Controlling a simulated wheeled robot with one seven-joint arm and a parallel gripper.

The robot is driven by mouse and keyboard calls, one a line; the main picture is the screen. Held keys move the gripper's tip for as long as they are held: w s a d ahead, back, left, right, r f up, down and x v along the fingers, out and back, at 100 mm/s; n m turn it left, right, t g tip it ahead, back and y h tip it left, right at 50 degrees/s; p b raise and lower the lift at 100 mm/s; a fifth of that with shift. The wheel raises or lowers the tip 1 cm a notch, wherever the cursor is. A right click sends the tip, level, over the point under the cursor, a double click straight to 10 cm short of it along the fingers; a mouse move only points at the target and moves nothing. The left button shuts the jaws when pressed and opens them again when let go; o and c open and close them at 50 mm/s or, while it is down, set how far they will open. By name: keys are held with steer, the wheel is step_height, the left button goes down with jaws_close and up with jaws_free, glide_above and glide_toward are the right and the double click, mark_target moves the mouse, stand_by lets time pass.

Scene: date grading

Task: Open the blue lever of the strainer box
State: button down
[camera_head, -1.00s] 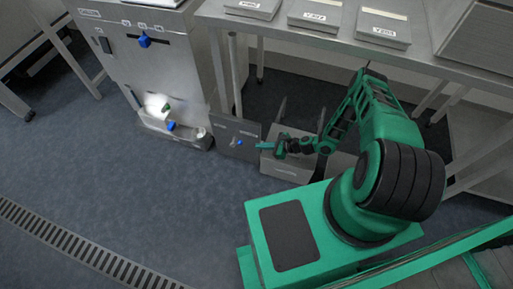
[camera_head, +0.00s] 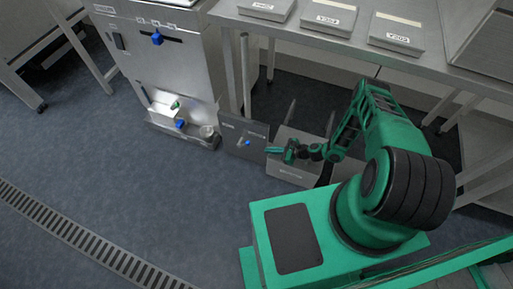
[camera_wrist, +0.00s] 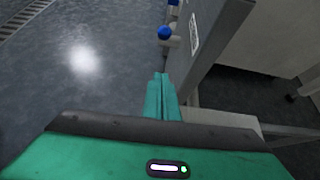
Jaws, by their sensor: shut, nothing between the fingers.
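A low dark grey panel (camera_head: 236,146) with a pale label stands near the floor, right of the steel machine; I take it for the strainer box. A small blue-tipped lever (camera_head: 248,143) sticks out of its front. My gripper (camera_head: 269,150) is just right of the lever, shut and empty, apart from it. In the wrist view my shut fingers (camera_wrist: 160,80) point toward a blue ball knob (camera_wrist: 165,33) on a grey stem beside a grey panel (camera_wrist: 205,45). A gap shows between fingertips and knob. A second blue piece (camera_wrist: 173,2) is cut off at the top edge.
The steel machine (camera_head: 170,75) has a blue knob (camera_head: 157,38) above and another blue handle (camera_head: 180,124) low down. A grey bin (camera_head: 290,172) stands beside my gripper. A steel table (camera_head: 345,45) carrying labelled boxes is behind. The floor at left is clear, with a drain grate (camera_head: 60,235).

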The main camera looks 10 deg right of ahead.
steer(key=w+a+f, duration=0.1)
steer(key=w+a, duration=0.4)
steer(key=a, duration=0.2)
steer(key=shift+a, duration=0.4)
stand_by(0.4)
steer(key=shift+w, duration=0.1)
steer(key=shift+w+a+r, duration=0.15)
steer(key=shift+a+r, duration=0.05)
steer(key=shift+r, duration=0.3)
steer(key=shift+f, duration=0.1)
steer(key=shift+d+f, duration=0.6)
steer(key=shift+f, duration=1.35)
steer(key=v, duration=0.6)
steer(key=r+v, duration=0.1)
steer(key=v, duration=0.3)
steer(key=shift+a+r, duration=0.1)
steer(key=shift+a, duration=0.2)
